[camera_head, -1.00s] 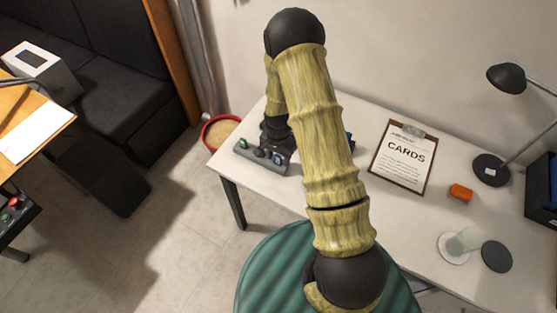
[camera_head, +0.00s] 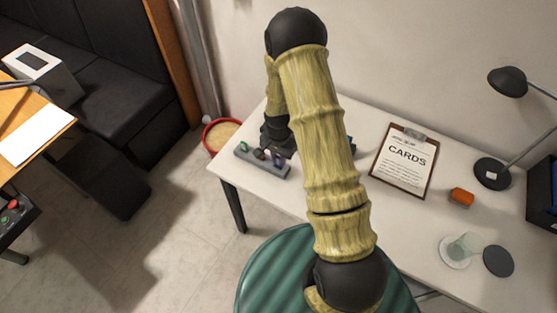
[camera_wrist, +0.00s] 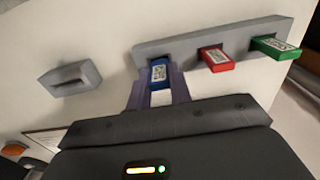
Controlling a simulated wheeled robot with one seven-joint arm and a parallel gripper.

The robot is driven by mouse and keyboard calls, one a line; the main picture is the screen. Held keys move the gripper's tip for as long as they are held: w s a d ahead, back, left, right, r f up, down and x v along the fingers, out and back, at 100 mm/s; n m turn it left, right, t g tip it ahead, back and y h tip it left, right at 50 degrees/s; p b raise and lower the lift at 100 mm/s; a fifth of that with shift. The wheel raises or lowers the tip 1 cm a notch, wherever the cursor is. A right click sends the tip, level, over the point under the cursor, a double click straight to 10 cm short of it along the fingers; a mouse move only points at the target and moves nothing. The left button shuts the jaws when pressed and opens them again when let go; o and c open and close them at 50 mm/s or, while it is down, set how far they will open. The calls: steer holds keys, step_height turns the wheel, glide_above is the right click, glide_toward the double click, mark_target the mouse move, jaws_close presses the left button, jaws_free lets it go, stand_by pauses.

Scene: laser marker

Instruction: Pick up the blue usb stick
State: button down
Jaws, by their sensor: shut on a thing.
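The blue usb stick (camera_wrist: 159,72) stands at the left end of a grey holder (camera_wrist: 185,46) in the wrist view, its lower end at or in the holder. My gripper (camera_wrist: 159,84) has one purple finger on each side of the stick and is shut on it. In the head view my gripper (camera_head: 279,152) is over the right part of the holder (camera_head: 255,163) on the white table and hides the blue stick.
In the same holder are a red stick (camera_wrist: 217,59) and a green stick (camera_wrist: 275,47). A small grey slotted block (camera_wrist: 70,79) lies beside it. On the table, a CARDS clipboard (camera_head: 404,165), an orange object (camera_head: 461,197) and a black lamp (camera_head: 491,173) stand to the right.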

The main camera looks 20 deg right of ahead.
mark_target(279, 158)
step_height(279, 158, up, 9)
steer(key=shift+w+f+b, duration=0.1)
steer(key=shift+f+b, duration=0.05)
steer(key=shift+b, duration=0.35)
steer(key=shift+d, duration=0.15)
steer(key=shift+a, duration=0.25)
steer(key=shift+s+d+r, duration=0.1)
steer(key=shift+s+r, duration=0.1)
steer(key=shift+w+r+p, duration=0.1)
steer(key=shift+r+p, duration=0.75)
steer(key=shift+r, duration=0.05)
steer(key=w+d+p, duration=0.1)
steer(key=w+d, duration=0.5)
steer(key=d, duration=0.1)
steer(key=shift+w+d+p, duration=0.35)
steer(key=shift+d+p, duration=0.05)
